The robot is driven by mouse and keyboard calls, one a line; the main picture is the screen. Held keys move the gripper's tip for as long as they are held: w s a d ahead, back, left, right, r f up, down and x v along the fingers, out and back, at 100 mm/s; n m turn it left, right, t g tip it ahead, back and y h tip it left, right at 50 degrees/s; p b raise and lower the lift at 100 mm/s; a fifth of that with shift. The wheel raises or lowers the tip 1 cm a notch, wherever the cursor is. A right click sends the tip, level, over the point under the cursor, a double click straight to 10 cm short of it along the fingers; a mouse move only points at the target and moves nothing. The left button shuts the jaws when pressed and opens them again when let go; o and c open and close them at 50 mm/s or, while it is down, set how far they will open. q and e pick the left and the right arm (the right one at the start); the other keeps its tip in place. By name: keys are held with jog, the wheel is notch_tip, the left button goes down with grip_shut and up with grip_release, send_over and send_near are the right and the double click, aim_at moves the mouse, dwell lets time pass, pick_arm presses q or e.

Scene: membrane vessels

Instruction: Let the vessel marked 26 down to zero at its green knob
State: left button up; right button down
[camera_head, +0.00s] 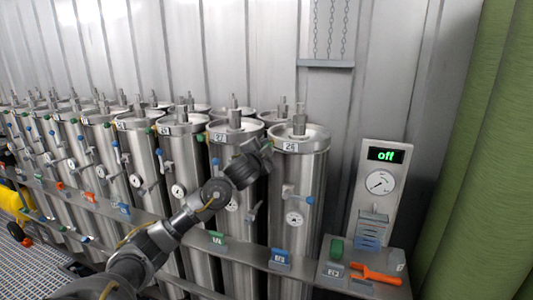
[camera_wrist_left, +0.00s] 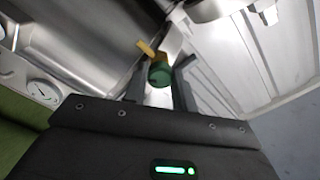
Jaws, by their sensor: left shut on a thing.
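The vessel marked 26 (camera_head: 312,170) is a tall steel cylinder at the right end of the row in the head view. Its number plate is near the top, with a small white gauge (camera_head: 294,219) and a blue knob (camera_head: 310,200) lower down. The gauge's needle is too small to read. My left gripper (camera_head: 265,147) is at the upper left side of this vessel, and it also shows in the wrist view (camera_wrist_left: 159,80). It is shut on the green knob (camera_wrist_left: 159,74), which has a yellow piece beyond it. The knob is hidden in the head view. My right gripper is out of view.
The vessel marked 27 (camera_head: 222,138) stands close on the left, with more vessels beyond. A panel (camera_head: 366,205) on the right has a display reading "off" and a dial. An orange tool (camera_head: 375,275) lies on the shelf below. Green curtains (camera_head: 480,150) hang at the far right.

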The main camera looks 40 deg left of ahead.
pick_arm(q)
jog(key=shift+f+m+b, duration=0.15)
jog(key=shift+m+b, duration=2.15)
jog(key=shift+m, duration=1.9)
jog(key=o, duration=1)
jog(key=v, duration=1)
jog(key=shift+s+p, duration=0.35)
jog(key=shift+p, duration=0.05)
